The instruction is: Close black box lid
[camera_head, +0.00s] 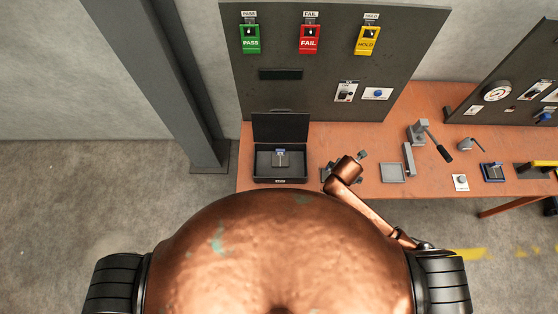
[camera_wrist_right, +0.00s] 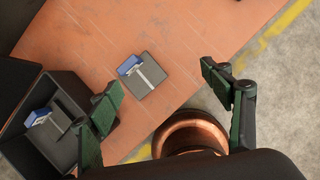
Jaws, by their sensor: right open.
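The black box (camera_head: 280,179) stands on the orange table with its lid (camera_head: 280,127) open and upright at the back. A grey block with a blue part (camera_head: 281,159) lies inside it. In the right wrist view the box (camera_wrist_right: 70,84) is at the left, beside one finger of my right gripper (camera_wrist_right: 162,88). That gripper is open, its fingers spread and apart from the lid. In the head view my right arm reaches in just right of the box, and its fingers are hard to make out. My left gripper is out of view.
A grey tray (camera_head: 392,173) and a lever fixture (camera_head: 418,132) stand farther right. A dark panel (camera_head: 310,90) with PASS, FAIL and HOLD holders rises behind.

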